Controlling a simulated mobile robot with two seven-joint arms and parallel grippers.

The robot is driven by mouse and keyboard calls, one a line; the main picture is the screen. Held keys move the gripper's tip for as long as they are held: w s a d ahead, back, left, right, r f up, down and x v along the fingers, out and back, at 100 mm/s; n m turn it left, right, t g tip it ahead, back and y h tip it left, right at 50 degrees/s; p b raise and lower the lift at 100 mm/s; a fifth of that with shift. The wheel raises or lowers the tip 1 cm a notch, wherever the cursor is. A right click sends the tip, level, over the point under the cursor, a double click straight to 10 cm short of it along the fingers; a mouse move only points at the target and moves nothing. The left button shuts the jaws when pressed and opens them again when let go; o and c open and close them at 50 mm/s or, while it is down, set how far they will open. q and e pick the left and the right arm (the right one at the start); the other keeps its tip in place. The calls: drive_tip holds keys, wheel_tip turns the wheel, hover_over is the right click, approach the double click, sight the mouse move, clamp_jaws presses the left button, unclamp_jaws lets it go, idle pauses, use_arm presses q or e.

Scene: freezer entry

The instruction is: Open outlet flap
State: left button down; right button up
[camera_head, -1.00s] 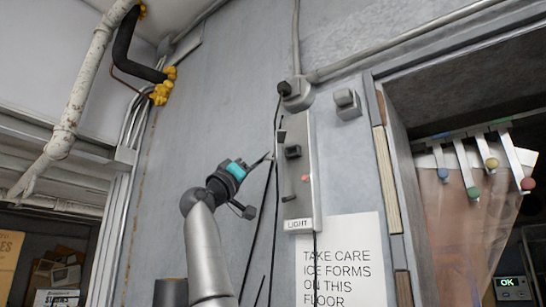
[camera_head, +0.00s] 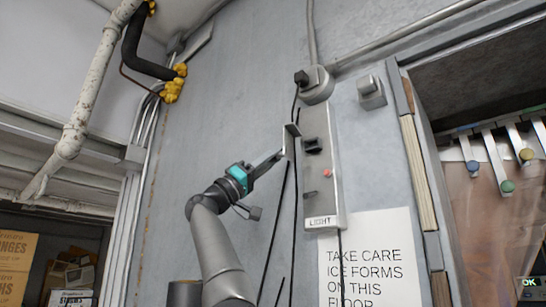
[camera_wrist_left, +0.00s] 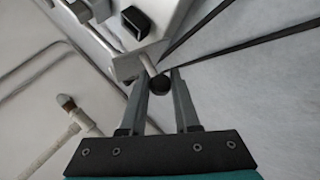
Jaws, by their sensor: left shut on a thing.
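A tall grey outlet panel (camera_head: 322,185) with a LIGHT label is on the wall; its corner also shows in the left wrist view (camera_wrist_left: 165,15). A narrow grey plate, apparently the flap (camera_head: 291,140), stands out from the panel's left side near a black block (camera_head: 312,145). My left gripper (camera_head: 281,155) reaches this plate from the lower left. In the left wrist view my left gripper (camera_wrist_left: 160,76) has its fingertips on either side of a dark round knob (camera_wrist_left: 158,86) on a short pale rod. It is shut on this knob. My right gripper is not in view.
Black cables (camera_head: 274,230) hang beside the panel's left edge. A round socket box with a black plug (camera_head: 301,77) sits above the panel. A paper sign (camera_head: 370,260) is below. The doorway with a clear strip curtain (camera_head: 490,220) is at the right.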

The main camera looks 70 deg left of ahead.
use_arm(q)
drive_tip(key=shift+a+h, duration=0.1)
drive_tip(key=shift+h, duration=0.3)
drive_tip(key=c, duration=0.9)
unclamp_jaws()
drive_tip(key=shift+o, duration=1.3)
drive_tip(key=b+v, duration=0.6)
drive_tip(key=v, duration=0.9)
